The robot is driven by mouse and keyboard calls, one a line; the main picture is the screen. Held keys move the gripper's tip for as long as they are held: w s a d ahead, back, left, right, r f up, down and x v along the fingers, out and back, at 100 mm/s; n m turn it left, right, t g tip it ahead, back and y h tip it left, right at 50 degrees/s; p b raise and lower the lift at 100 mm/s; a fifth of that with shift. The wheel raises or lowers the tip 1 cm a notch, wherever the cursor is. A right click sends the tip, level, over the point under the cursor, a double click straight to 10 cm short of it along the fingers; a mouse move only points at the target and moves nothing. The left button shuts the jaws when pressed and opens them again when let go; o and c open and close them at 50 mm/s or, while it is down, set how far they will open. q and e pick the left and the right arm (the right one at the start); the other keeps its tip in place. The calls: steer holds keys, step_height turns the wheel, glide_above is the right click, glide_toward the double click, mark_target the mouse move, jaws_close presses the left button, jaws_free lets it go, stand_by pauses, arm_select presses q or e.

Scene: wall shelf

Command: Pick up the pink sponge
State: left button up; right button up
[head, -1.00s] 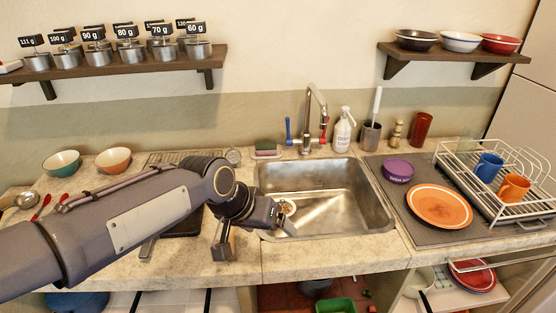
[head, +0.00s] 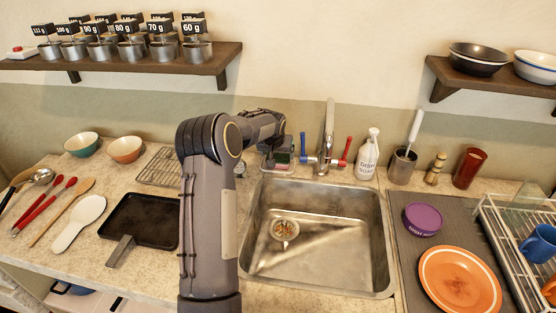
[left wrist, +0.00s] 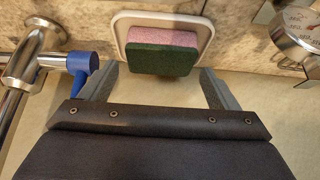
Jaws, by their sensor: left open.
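The pink sponge (left wrist: 164,38) has a pink layer and a dark green layer. In the left wrist view it rests in a pale soap dish (left wrist: 120,36) on the speckled counter. My left gripper (left wrist: 160,82) is open, with one finger on each side of the sponge's near end and a gap around it. Its fingers point at the sponge and it is not holding it. In the head view my left gripper (head: 282,155) is behind the sink, left of the faucet, and largely hides the sponge. My right gripper is not in view.
The faucet (head: 326,135) with blue and red handles stands just right of my left gripper. The blue handle (left wrist: 83,62) is close to one finger in the left wrist view. A dial scale (left wrist: 299,32) stands on the other side.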

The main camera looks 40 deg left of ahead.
mark_target(278, 157)
arm_select(q)
steer(key=p+x, duration=0.1)
steer(key=x, duration=0.2)
steer(key=shift+a+f, duration=0.15)
steer(key=shift+f, duration=0.2)
steer(key=shift+w+a+f+p, duration=0.1)
steer(key=shift+w+f+p, duration=0.2)
steer(key=shift+f, duration=0.2)
steer(key=c, duration=0.6)
steer(key=shift+r, duration=0.15)
steer(key=shift+r, duration=0.3)
steer(key=r, duration=0.1)
steer(key=s+r+b, duration=0.1)
steer(key=r, duration=0.1)
steer(key=shift+r, duration=0.2)
steer(key=s+r+b, duration=0.1)
steer(key=s+r, duration=0.2)
steer(key=s, duration=0.1)
steer(key=s+r+b, duration=0.1)
steer(key=s+r, duration=0.2)
steer(key=s, duration=0.1)
steer(key=s+r+b, duration=0.2)
steer(key=s, duration=0.3)
steer(key=shift+r, duration=0.4)
